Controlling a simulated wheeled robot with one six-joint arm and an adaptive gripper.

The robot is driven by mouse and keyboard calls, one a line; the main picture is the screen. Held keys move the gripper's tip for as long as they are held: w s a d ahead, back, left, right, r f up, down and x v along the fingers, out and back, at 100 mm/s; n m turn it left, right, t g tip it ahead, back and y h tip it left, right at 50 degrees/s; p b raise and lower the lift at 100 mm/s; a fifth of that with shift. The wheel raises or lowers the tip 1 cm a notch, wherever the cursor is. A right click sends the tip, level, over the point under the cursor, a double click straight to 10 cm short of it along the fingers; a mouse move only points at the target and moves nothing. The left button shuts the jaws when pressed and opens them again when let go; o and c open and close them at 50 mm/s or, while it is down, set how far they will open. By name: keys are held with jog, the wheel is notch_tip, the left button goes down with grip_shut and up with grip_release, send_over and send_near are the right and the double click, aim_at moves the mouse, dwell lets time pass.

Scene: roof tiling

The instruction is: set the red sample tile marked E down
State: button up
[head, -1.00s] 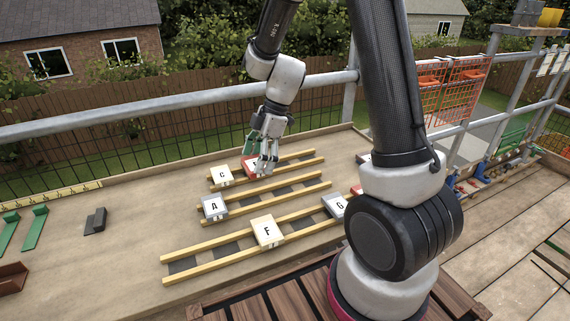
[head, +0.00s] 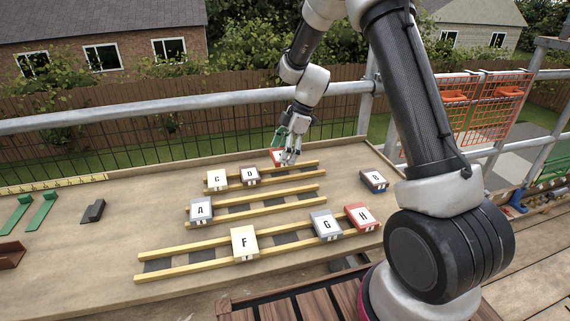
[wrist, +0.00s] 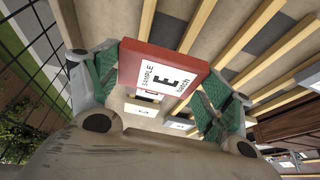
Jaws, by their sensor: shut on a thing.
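The red sample tile marked E (wrist: 160,72) is between the green pads of my gripper (wrist: 158,92) in the wrist view, its label facing the camera. In the head view only a red part of tile E (head: 277,155) shows beside my gripper (head: 287,154), which hides the rest. My gripper is shut on it, near the back battens (head: 290,171), right of the dark tile D (head: 249,176). I cannot tell whether tile E touches anything below.
Dark tile B (head: 373,181) lies at the board's right. Green pieces (head: 42,211) lie left. A rail (head: 180,111) runs behind.

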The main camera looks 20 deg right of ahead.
jog(key=shift+f, duration=2.15)
jog(key=shift+f, duration=0.1)
jog(key=shift+f, duration=0.35)
jog(key=o, duration=1.1)
jog(key=shift+r, duration=0.1)
